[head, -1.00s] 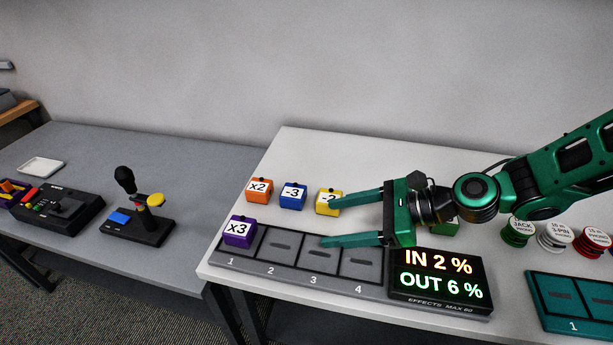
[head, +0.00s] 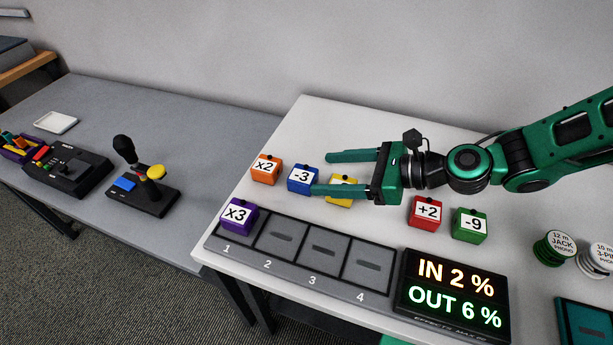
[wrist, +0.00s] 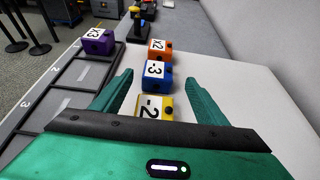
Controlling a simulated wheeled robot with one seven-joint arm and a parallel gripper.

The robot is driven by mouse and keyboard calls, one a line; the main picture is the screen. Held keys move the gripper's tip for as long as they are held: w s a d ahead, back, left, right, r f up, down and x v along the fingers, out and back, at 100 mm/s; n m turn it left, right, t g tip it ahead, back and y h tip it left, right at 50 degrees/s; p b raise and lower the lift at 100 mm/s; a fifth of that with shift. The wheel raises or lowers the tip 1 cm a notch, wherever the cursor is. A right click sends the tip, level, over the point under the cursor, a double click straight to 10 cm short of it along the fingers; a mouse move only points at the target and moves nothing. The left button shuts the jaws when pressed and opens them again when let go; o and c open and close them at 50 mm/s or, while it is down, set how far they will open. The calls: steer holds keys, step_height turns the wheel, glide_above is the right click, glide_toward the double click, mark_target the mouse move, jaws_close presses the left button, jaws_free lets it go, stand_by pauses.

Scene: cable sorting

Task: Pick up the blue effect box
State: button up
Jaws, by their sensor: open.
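The blue effect box (head: 302,179), marked -3, stands on the white table between the orange box and the yellow box. In the wrist view the blue box (wrist: 158,75) lies ahead of the fingertips, roughly centred between their lines. My gripper (head: 321,174) is open and empty, with its fingers pointing left. In the head view the fingers reach over the yellow box, and the near fingertip is close to the blue box's right side. The yellow box (wrist: 152,108), marked -2, shows between the open fingers in the wrist view and is partly hidden in the head view.
The orange x2 box (head: 266,169) stands just left of the blue one. The purple x3 box (head: 238,216) sits in slot 1 of the tray (head: 323,278); slots 2 to 4 are empty.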

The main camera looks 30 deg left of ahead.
mark_target(304, 173)
steer(key=shift+x, duration=2.6)
steer(key=shift+s, duration=0.1)
steer(key=c, duration=1.2)
steer(key=shift+r, duration=0.1)
steer(key=shift+c, duration=0.2)
